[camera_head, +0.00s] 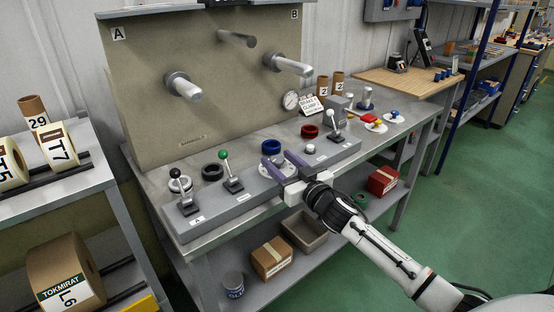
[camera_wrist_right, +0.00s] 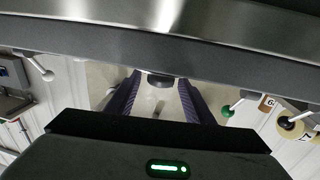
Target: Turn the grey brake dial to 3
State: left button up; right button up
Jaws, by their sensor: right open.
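The console (camera_head: 215,205) on the workbench carries a pale round dial plate (camera_head: 266,168), partly hidden by my right gripper. I cannot read its numbers or pointer. My right gripper (camera_head: 277,166) is open, its purple fingers above and beside that plate. In the right wrist view, a dark grey round knob (camera_wrist_right: 160,80) shows in the gap between the purple fingers (camera_wrist_right: 160,100), apart from both. It appears to be the brake dial. My left gripper is not in view.
A green-ball lever (camera_head: 231,176) and a black-ball lever (camera_head: 183,190) stand left of my gripper. Another lever (camera_head: 333,127) stands right.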

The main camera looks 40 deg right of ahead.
jog(key=shift+w, duration=0.85)
jog(key=shift+c, duration=0.5)
jog(key=c, duration=0.9)
jog(key=shift+o, duration=0.2)
jog(key=shift+a+f+m+h+b, duration=0.1)
jog(key=shift+f+m+h+b, duration=0.1)
jog(key=shift+m+h+b, duration=0.5)
jog(key=shift+f+m+h+b, duration=0.15)
jog(key=shift+m+h+b, duration=0.3)
jog(key=shift+h, duration=0.35)
jog(key=m+g+h+b, duration=0.1)
jog(key=m+h+b, duration=0.1)
jog(key=b, duration=0.3)
jog(key=m+g+h+b, duration=0.2)
jog(key=h+b, duration=0.2)
jog(key=b, duration=0.1)
jog(key=shift+f, duration=0.1)
jog(key=shift+m+g+h+b, duration=0.5)
jog(key=shift+h+b, duration=0.2)
jog(key=shift+b, duration=0.45)
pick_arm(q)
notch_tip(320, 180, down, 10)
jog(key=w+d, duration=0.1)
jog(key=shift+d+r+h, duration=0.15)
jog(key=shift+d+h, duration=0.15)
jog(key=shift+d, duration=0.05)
pick_arm(e)
jog(key=shift+r, duration=0.35)
